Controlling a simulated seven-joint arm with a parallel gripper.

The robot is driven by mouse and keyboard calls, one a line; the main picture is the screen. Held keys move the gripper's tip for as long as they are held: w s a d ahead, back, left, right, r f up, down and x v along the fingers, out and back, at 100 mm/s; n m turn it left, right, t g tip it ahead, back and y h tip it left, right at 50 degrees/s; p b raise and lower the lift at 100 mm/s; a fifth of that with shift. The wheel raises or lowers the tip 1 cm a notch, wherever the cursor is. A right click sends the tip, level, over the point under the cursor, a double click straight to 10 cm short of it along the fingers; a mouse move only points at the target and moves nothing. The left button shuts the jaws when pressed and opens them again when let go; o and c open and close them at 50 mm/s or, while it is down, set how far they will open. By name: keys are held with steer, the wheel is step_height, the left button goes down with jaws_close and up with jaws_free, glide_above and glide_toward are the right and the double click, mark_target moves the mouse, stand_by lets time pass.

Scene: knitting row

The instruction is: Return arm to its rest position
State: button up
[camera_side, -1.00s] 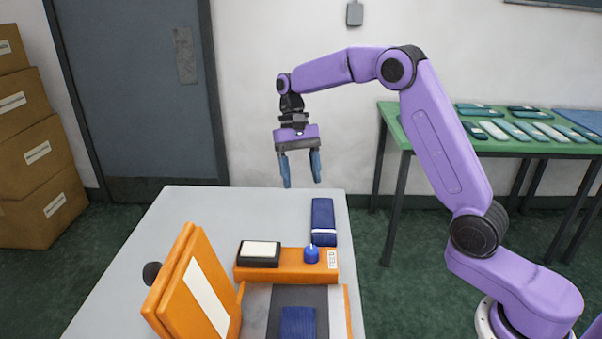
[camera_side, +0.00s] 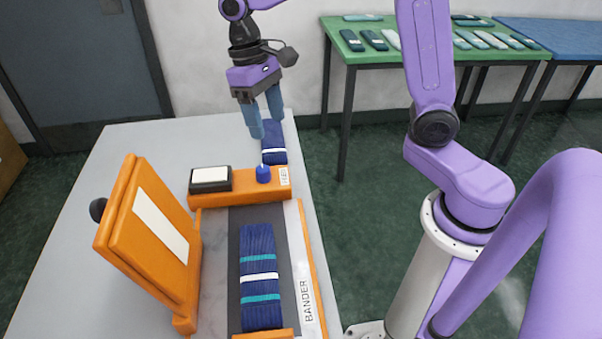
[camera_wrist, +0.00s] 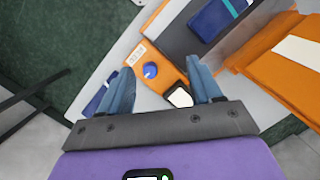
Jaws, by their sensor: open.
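My gripper (camera_side: 265,117) is purple and dark grey with two blue fingers. It is open and empty, with its fingers pointing down above the back part of the grey table (camera_side: 130,160). In the side view its fingers overlap the picture of a folded dark blue knit piece (camera_side: 274,148); I cannot tell the height gap exactly. In the wrist view the fingers (camera_wrist: 165,90) stand apart, with the orange feeder block and its blue knob (camera_wrist: 150,70) between and beyond them. Nothing is held.
An orange bander holds a striped blue knit piece (camera_side: 259,280) on its dark bed. Its orange lid (camera_side: 150,235) stands raised at the left. A black-framed white pad (camera_side: 211,179) sits on the orange block. A green table (camera_side: 400,52) with several knit pieces stands behind.

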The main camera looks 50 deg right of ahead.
steer(key=s+d+f+n+t, duration=0.1)
steer(key=s+n, duration=0.4)
steer(key=s, duration=0.6)
steer(key=s+d+f+n+t, duration=0.1)
steer(key=s+d+n, duration=0.3)
steer(key=s, duration=0.7)
steer(key=shift+s+f+n+t, duration=0.2)
steer(key=shift+f+n+t, duration=0.2)
steer(key=shift+f+n, duration=0.4)
